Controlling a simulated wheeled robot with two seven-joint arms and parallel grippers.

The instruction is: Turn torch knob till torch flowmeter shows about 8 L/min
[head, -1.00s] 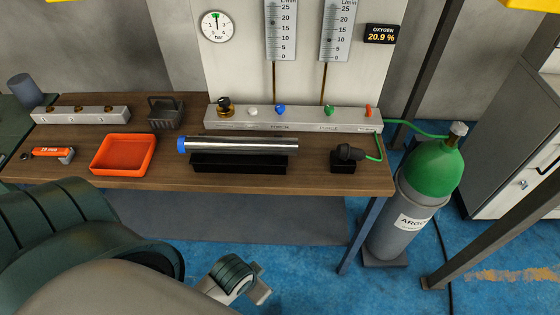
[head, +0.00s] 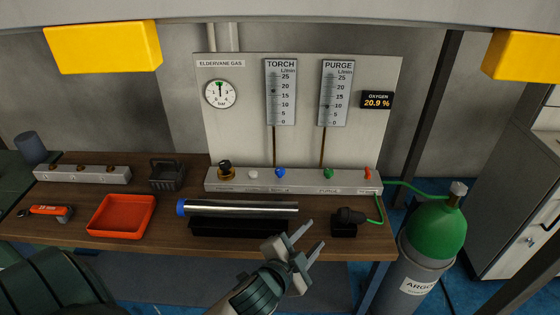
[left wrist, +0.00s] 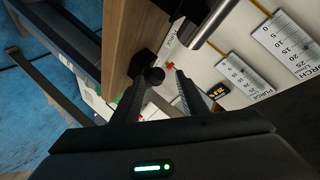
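The torch flowmeter (head: 281,92) stands on the back panel in the head view; its small dark float sits between the 15 and 20 marks. The blue knob (head: 280,173) is on the grey manifold (head: 230,182) below it, above the TORCH label. My left gripper (head: 303,236) is open and empty at the bench's front edge, below and in front of the blue knob, apart from it. In the left wrist view its fingers (left wrist: 158,95) are spread, with a black fitting beyond them. The flowmeter also shows there (left wrist: 290,48). My right gripper is not in view.
The purge flowmeter (head: 333,94) and green knob (head: 328,173) are to the right. An orange tray (head: 121,214) is left; a green-topped cylinder (head: 435,232) stands right.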

